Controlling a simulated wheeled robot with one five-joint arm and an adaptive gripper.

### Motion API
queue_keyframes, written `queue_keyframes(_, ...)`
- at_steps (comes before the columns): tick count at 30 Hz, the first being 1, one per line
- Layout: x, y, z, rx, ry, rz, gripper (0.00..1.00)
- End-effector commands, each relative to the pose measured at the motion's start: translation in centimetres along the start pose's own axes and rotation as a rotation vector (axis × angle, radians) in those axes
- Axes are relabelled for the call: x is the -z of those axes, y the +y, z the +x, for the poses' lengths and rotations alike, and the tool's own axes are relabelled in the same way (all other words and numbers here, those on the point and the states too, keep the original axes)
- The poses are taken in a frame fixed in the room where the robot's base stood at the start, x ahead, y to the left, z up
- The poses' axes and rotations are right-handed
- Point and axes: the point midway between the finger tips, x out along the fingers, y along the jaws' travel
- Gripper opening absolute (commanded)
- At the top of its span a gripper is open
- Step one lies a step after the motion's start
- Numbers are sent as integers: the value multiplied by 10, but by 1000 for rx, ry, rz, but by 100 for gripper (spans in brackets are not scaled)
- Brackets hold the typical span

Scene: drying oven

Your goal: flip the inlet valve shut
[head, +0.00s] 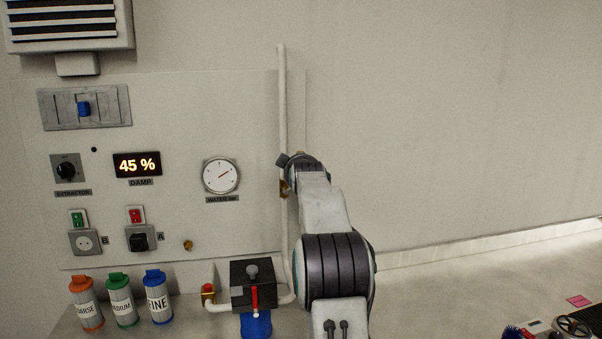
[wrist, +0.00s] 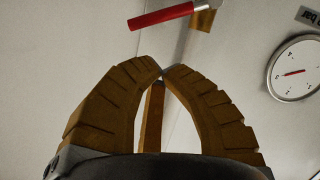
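In the head view a brass fitting (head: 284,188) on the white vertical pipe is mostly hidden by my arm. My gripper (wrist: 163,71) has its tan ribbed fingers curved together, tips meeting with nothing seen between them. The tips are below the red handle in the picture, apart from it. My gripper is hidden in the head view.
The white pipe (head: 283,100) runs up the wall beside a round water gauge (head: 221,175). Below stands a dark filter housing (head: 262,285) with another red lever (head: 254,298). Three labelled cartridges (head: 122,300) stand at lower left. The wall to the right is bare.

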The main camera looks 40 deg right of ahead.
Motion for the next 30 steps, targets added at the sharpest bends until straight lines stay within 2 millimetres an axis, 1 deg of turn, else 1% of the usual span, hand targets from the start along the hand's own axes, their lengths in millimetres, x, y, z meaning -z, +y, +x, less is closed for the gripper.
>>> queue_keyframes(1,-1,1,-9,-4,4,0,0)
queue_keyframes(4,-2,1,-24,-4,2,0,0)
queue_keyframes(9,-3,1,-44,-6,2,0,0)
queue_keyframes(15,-2,3,-62,-6,0,0,0)
queue_keyframes(21,-1,4,-71,-6,-2,0,0)
queue_keyframes(30,0,4,-73,-6,-2,0,0)
